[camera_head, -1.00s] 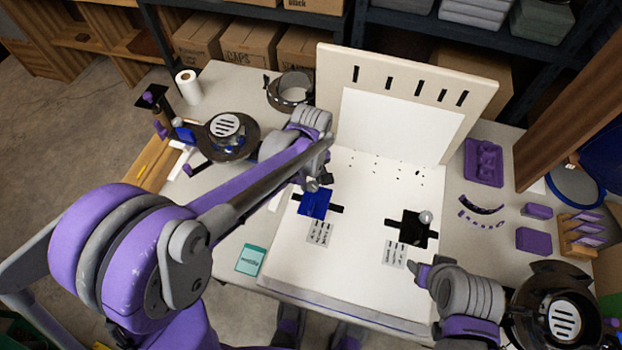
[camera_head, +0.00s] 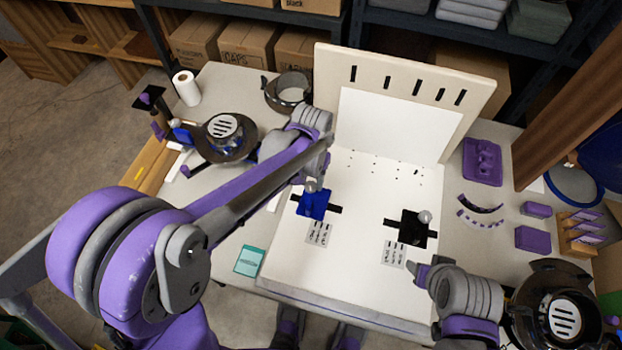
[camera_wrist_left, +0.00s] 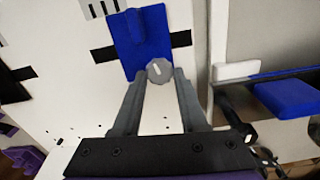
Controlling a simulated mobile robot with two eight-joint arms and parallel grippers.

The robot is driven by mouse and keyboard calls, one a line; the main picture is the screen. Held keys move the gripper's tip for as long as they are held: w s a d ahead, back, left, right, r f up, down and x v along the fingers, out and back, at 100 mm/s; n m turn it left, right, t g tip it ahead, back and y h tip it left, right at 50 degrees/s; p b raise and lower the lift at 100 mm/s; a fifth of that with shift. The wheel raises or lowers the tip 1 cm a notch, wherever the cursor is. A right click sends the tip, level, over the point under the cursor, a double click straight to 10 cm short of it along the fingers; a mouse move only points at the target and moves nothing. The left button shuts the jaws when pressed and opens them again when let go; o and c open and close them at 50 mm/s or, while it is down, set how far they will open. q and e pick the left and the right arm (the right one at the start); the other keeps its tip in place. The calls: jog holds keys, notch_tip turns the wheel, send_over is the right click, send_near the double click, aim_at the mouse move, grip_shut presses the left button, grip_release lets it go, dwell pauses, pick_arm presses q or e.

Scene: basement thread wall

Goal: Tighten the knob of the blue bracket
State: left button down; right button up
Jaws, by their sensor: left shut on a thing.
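The blue bracket (camera_head: 315,205) lies on the white board across a dark slot strip. Its grey knob (camera_head: 311,186) is at the bracket's far edge. In the left wrist view the bracket (camera_wrist_left: 142,40) is at the top, with the round knob (camera_wrist_left: 159,71) at its edge, showing a white mark. My left gripper (camera_wrist_left: 159,76) has a fingertip on each side of the knob and is shut on it. In the head view my left arm mostly hides that gripper. My right gripper (camera_head: 420,273) is at the board's near right, away from the bracket; its jaw opening is unclear.
A black bracket (camera_head: 412,228) with a grey knob sits on the board's right side. A slotted upright panel (camera_head: 405,100) stands behind. Printed labels lie near both brackets. Purple parts (camera_head: 482,161) lie on the right of the table. A teal card (camera_head: 250,261) is at front left.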

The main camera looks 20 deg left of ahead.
aim_at(312, 184)
pick_arm(q)
jog(key=shift+m, duration=0.9)
jog(key=shift+c, duration=2.2)
grip_release()
jog(key=shift+r, duration=0.1)
notch_tip(312, 184, up, 11)
jog(key=p, duration=0.1)
jog(key=shift+f+p, duration=0.2)
jog(key=shift+p, duration=0.15)
